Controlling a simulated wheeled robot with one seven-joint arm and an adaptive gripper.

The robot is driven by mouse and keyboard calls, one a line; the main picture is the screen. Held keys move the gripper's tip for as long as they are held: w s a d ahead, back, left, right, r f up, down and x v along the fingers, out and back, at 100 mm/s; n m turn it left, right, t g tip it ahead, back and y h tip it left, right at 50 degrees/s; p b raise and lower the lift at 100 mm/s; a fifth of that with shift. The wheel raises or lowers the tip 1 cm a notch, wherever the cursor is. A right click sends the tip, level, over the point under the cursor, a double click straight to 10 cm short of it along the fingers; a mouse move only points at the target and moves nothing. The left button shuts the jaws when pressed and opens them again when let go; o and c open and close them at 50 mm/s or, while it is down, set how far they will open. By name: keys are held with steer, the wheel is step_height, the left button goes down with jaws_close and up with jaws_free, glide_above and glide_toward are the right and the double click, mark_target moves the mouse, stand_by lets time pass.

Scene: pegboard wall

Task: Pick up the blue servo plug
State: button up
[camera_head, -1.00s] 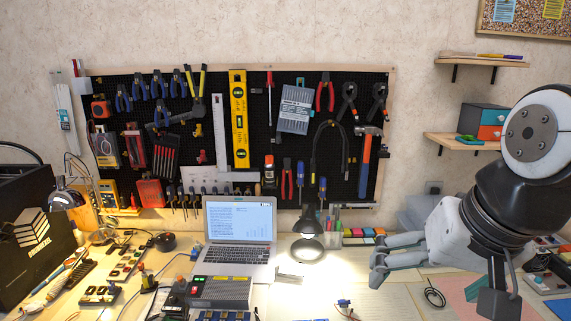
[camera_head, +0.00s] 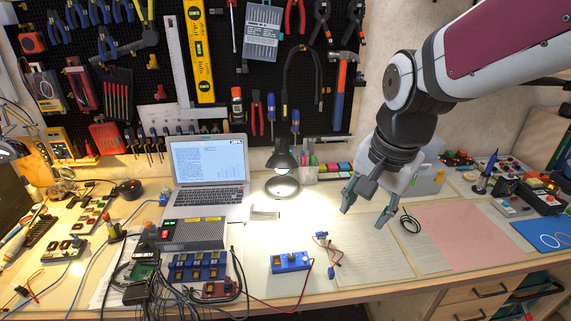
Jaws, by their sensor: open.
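A small blue piece (camera_head: 331,272), which looks like the blue servo plug, lies on the bench near the front edge, joined to thin red and dark wires with small connectors. It is too small to make out its exact shape. My gripper (camera_head: 365,216) hangs over the papers, up and to the right of it, pointing down. Its two fingers are spread apart with nothing between them. A gap separates the gripper from the blue piece.
A blue module (camera_head: 290,262) sits just left of the wires. Bundled cables and blue boards (camera_head: 196,267) crowd the front left. A lamp (camera_head: 282,160) and laptop (camera_head: 208,165) stand behind. The pink sheet (camera_head: 455,236) at right is clear.

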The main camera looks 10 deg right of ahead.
steer(key=w+f+m+g+b, duration=0.25)
steer(key=w+f+m, duration=0.25)
steer(key=w+f, duration=0.45)
steer(key=m+b, duration=0.3)
steer(key=m, duration=0.1)
glide_toward(332, 270)
step_height(332, 270, down, 5)
steer(key=shift+s+a+r, duration=0.1)
steer(key=shift+s, duration=0.05)
steer(key=shift+w+f, duration=0.1)
steer(key=shift+f, duration=1.25)
steer(key=shift+w+f, duration=0.15)
steer(key=shift+f, duration=1.2)
steer(key=c, duration=0.9)
